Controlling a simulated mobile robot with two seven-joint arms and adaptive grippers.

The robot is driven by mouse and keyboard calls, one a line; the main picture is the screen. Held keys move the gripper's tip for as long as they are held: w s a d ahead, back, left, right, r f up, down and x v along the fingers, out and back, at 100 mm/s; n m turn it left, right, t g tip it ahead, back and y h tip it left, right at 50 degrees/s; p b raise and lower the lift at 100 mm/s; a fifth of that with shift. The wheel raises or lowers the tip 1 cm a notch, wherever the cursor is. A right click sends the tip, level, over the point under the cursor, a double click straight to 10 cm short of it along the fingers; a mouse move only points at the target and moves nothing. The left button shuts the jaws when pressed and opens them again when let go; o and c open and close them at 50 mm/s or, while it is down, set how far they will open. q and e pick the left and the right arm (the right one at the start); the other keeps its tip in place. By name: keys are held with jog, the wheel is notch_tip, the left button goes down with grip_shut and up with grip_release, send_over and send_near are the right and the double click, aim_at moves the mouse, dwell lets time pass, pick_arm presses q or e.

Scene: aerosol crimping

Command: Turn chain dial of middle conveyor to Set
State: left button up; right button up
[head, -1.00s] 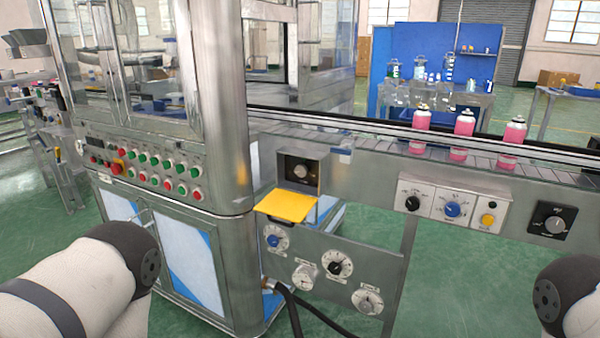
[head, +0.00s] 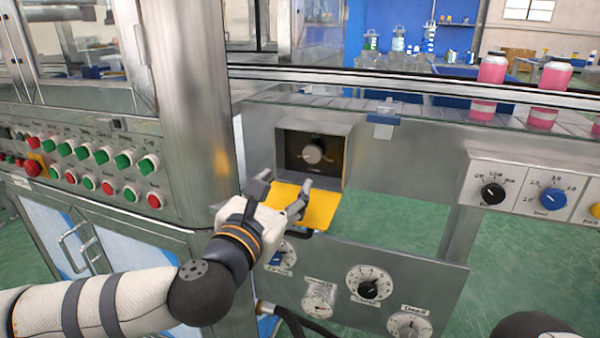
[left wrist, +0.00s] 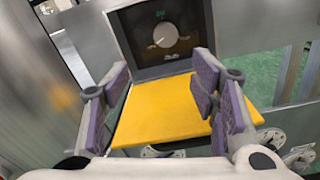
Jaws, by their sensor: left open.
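A grey round dial (head: 313,152) sits on a black plate inside a recessed metal box on the conveyor's side. The box's yellow flap (head: 318,208) hangs open below it. My left gripper (head: 283,188) is open and empty in front of the flap, below and to the left of the dial, not touching it. In the left wrist view the dial (left wrist: 166,35) shows beyond the fingers, near the top, with the yellow flap (left wrist: 160,110) between them. The dial's lettering is too small to read. My right gripper is not in view.
A lower panel holds several dials, one with a black knob (head: 369,288). To the right is a white control box with a black knob (head: 493,193) and a blue knob (head: 553,198). A button panel (head: 85,165) stands at left. Pink cans (head: 485,90) stand on the conveyor.

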aim_at(311, 156)
pick_arm(q)
jog(key=x, duration=0.8)
jog(key=d+x, duration=0.1)
jog(key=x, duration=0.2)
jog(key=shift+w+d, duration=0.1)
jog(key=shift+w, duration=0.15)
jog(key=c, duration=1.1)
